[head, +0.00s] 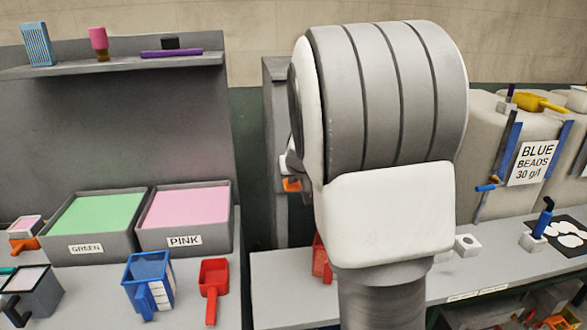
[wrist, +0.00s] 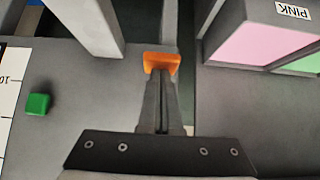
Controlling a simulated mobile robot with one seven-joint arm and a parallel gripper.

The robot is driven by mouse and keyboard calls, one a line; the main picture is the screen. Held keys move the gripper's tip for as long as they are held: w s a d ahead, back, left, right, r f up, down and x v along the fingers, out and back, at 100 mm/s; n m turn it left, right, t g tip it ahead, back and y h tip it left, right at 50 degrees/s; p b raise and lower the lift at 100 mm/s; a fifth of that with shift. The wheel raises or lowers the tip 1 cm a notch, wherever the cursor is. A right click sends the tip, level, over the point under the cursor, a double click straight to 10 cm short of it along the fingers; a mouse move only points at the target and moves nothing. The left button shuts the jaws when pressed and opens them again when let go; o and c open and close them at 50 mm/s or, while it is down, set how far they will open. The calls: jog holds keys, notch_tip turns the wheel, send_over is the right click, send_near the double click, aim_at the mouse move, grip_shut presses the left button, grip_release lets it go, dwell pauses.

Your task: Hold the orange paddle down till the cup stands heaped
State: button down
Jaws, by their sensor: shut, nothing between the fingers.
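The orange paddle (wrist: 161,62) shows at the top centre of the wrist view, right at the tips of my gripper (wrist: 162,76). I cannot tell whether the tips touch it or how far it is pressed. My gripper is shut with nothing between its fingers. In the head view a small orange piece (head: 292,185), which looks like the same paddle, shows at the left edge of my arm. My arm hides most of the middle there, including my gripper. I cannot make out the cup in either view.
Trays of green (head: 95,219) and pink (head: 187,206) material stand left, with a blue container (head: 149,277) and red scoop (head: 213,283) before them. A green cube (wrist: 38,104) lies left in the wrist view. A "BLUE BEADS" hopper (head: 540,135) stands right.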

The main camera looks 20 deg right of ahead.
aim_at(294, 187)
jog(key=shift+s+f, duration=0.15)
jog(key=shift+f, duration=0.1)
notch_tip(294, 187, up, 5)
jog(key=p, duration=0.3)
jog(key=shift+r+p, duration=0.15)
jog(key=shift+p, duration=0.2)
jog(key=p+v, duration=0.1)
jog(key=v, duration=0.8)
jog(key=shift+s, duration=0.25)
jog(key=shift+a, duration=0.1)
jog(key=s+a+f+n+g+y, duration=0.1)
jog(key=s+a, duration=0.6)
jog(key=s, duration=0.6)
jog(key=s+a+f+n+g+y, duration=0.1)
jog(key=s+a+n+g, duration=0.1)
jog(key=s+a, duration=0.6)
jog(key=s, duration=0.4)
jog(key=shift+s+a+f, duration=0.15)
jog(key=shift+s+f, duration=0.2)
